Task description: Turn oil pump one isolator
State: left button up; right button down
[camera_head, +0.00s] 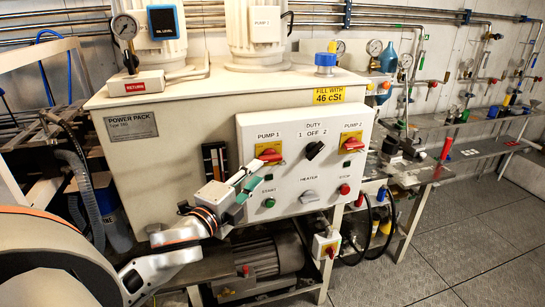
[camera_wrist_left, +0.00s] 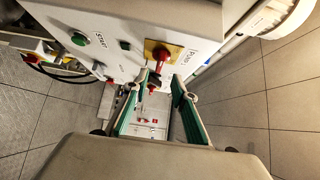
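The pump one isolator (camera_head: 270,155) is a red handle on a yellow plate under the PUMP 1 label, at the upper left of the white control panel (camera_head: 326,178). In the left wrist view the isolator (camera_wrist_left: 159,55) is ahead of the fingers, near the top middle. My left gripper (camera_head: 252,180) is in front of the panel, just below and left of the isolator in the head view. Its green-lined fingers are open in the left wrist view (camera_wrist_left: 155,90), with nothing held between them. The handle looks clear of both fingertips. My right gripper is out of view.
The PUMP 2 isolator (camera_head: 353,144) and black duty selector (camera_head: 314,150) are right of it. Below are a green start button (camera_head: 269,203), grey heater knob (camera_head: 308,197) and red stop button (camera_head: 344,189). A motor (camera_head: 262,258) sits underneath. Open floor (camera_head: 465,225) lies right.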

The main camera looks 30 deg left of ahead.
aim_at(269, 161)
pick_arm(q)
jog(key=shift+w+a+p, duration=0.2)
jog(key=shift+w, duration=1.75)
jog(key=shift+w+a+p, duration=0.2)
jog(key=shift+w, duration=1.7)
grip_shut()
